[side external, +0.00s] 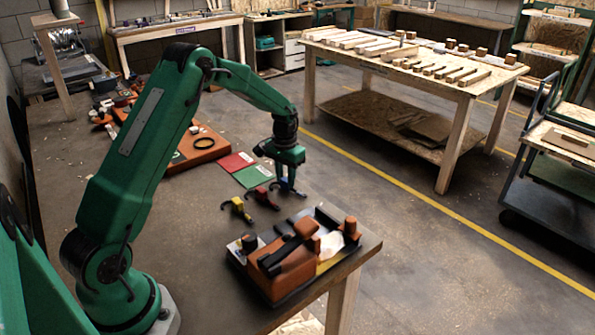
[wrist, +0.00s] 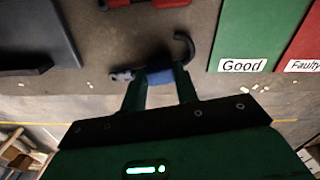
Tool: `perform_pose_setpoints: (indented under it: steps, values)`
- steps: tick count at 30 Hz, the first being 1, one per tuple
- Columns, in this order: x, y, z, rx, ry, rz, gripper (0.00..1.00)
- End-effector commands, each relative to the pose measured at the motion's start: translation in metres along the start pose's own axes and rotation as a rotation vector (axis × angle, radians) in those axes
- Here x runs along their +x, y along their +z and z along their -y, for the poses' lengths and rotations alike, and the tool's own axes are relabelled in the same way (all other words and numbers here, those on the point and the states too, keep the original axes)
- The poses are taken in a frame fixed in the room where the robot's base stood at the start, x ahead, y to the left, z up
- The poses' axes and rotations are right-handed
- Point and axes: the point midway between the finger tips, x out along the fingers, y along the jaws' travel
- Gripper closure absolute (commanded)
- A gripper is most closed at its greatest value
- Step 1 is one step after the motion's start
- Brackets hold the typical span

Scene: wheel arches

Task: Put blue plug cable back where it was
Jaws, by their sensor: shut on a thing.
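The blue plug cable (wrist: 158,75) is between the fingertips of my gripper (wrist: 160,88) in the wrist view. My gripper is shut on its blue middle. A dark hooked end sticks out to the right and a grey end to the left. In the side external view my gripper (side external: 288,172) points down over the table, with the blue piece (side external: 291,187) at its tips, close to the surface. I cannot tell whether it touches the table. A red cable (side external: 264,197) and a yellow cable (side external: 238,208) lie to the left of it. The red one also shows in the wrist view (wrist: 150,3).
A green "Good" card (wrist: 245,35) and a red "Faulty" card (wrist: 305,45) lie beside my gripper. A dark tray (side external: 290,252) with orange and black parts stands near the table's front corner. An orange board (side external: 200,140) lies further back. Bare table surrounds the cables.

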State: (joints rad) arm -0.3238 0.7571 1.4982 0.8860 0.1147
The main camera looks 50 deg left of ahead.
Motion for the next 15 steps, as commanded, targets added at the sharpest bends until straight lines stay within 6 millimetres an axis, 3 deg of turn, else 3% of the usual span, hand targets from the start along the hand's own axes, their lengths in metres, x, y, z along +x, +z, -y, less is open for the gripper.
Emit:
perform_pose_setpoints:
  steps: [1, 4, 5, 15]
  values:
    - [0.0004, 0.0, 0.0, 0.0, 0.0, 0.0, 0.66]
    - [0.0003, 0.0001, 0.0, 0.0, 0.0, 0.0, 0.47]
    - [0.0003, 0.0001, 0.0, 0.0, 0.0, 0.0, 0.45]
    - [-0.0012, 0.0, 0.0, 0.0, 0.0, 0.0, 0.45]
